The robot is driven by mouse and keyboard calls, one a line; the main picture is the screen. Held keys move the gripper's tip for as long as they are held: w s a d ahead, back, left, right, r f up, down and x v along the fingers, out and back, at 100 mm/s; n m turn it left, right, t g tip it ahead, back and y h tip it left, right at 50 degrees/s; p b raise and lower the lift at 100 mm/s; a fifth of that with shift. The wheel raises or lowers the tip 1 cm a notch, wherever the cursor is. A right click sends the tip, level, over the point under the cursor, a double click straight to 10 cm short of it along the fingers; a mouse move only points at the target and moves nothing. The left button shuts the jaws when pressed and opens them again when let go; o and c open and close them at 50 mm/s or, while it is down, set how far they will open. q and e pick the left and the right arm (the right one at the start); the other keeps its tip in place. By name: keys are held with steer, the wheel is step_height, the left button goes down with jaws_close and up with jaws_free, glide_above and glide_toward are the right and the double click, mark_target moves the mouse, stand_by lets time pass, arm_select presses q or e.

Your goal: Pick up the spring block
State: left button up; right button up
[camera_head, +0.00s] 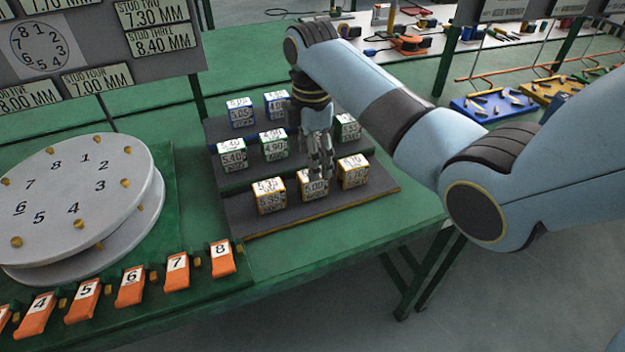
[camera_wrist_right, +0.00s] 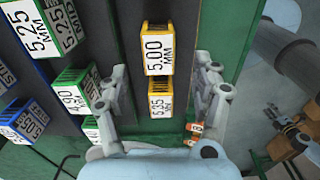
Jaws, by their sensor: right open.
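The blocks are small labelled cubes on a dark stepped rack (camera_head: 370,195). The front row has yellow-trimmed blocks: one marked 5.35 (camera_head: 269,197), one marked 5.00 (camera_head: 315,191) and a third (camera_head: 354,172) at the right. The task's wording does not single out one block. My right gripper (camera_head: 321,168) points down over the 5.00 block, partly hiding the rack behind it. In the wrist view my right gripper (camera_wrist_right: 160,68) has its fingers spread, with the 5.00 block (camera_wrist_right: 157,50) and the 5.35 block (camera_wrist_right: 160,98) showing between them. It holds nothing.
Green- and blue-trimmed blocks stand on the higher steps, such as a green one (camera_head: 273,143) and a blue one (camera_head: 240,112). A round numbered plate (camera_head: 75,190) and orange numbered tags (camera_head: 177,271) lie at the left. The green table (camera_head: 300,255) is clear in front of the rack.

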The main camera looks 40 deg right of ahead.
mark_target(313, 183)
step_height(313, 183, down, 6)
steer(key=shift+d+r, duration=0.15)
steer(key=shift+r, duration=0.15)
jaws_close()
stand_by(0.3)
